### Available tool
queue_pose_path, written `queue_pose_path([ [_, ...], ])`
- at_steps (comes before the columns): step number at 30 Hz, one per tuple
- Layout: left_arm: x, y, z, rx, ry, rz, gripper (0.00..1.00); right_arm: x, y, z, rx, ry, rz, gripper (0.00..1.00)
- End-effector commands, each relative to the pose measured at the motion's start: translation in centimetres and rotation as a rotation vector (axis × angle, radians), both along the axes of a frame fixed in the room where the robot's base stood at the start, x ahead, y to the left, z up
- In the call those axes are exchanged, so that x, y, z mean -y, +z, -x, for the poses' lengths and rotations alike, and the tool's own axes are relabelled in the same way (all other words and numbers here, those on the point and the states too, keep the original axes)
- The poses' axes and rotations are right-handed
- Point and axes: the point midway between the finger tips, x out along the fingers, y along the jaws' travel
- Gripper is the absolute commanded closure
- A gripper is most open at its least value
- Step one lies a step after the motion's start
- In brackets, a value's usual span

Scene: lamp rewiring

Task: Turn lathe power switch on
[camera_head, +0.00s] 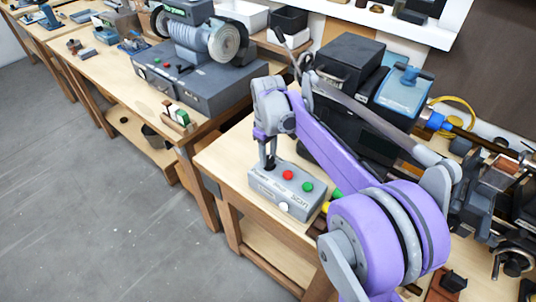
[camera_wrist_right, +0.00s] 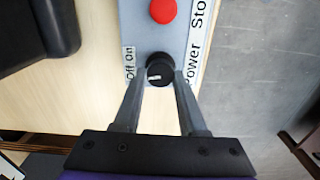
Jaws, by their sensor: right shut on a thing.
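The grey control box (camera_head: 262,189) sits on the near wooden bench, with a red button (camera_head: 288,175) and a green button (camera_head: 308,187) on top. In the right wrist view, the black round power switch knob (camera_wrist_right: 160,64) is beside the "Off On" label (camera_wrist_right: 130,64) and the "Power" label. A white mark on the knob points left, toward the "Off" side. My right gripper (camera_head: 268,163) reaches down to the box's left end. In the wrist view its fingertips (camera_wrist_right: 160,74) are shut on the knob from both sides. My left gripper is not in view.
The lathe's dark machinery (camera_head: 500,190) fills the right side of the bench. A black case (camera_head: 345,70) stands behind my right arm. A bench grinder on a grey base (camera_head: 190,90) is on the neighbouring bench. The floor at left is clear.

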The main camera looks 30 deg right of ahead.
Motion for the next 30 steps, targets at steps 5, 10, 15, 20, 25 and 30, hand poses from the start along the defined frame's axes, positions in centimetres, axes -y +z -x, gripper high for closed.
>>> queue_pose_path([
  [5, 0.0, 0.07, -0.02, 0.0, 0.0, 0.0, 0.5, 0.08, 0.02, -0.02, 0.0, -0.169, 0.0, 1.0],
  [10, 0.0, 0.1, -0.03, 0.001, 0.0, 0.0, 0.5, 0.13, 0.02, -0.02, 0.0, -0.33, 0.0, 1.0],
  [15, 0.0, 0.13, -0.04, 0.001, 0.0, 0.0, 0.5, 0.19, 0.01, -0.01, 0.0, -0.491, 0.0, 1.0],
  [20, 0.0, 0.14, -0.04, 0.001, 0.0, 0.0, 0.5, 0.23, 0.01, 0.0, 0.0, -0.639, 0.0, 1.0],
  [25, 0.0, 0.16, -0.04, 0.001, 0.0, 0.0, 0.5, 0.28, 0.01, 0.01, 0.0, -0.777, 0.0, 1.0],
  [30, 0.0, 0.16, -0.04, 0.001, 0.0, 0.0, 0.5, 0.31, 0.01, 0.04, 0.0, -0.888, 0.0, 1.0],
])
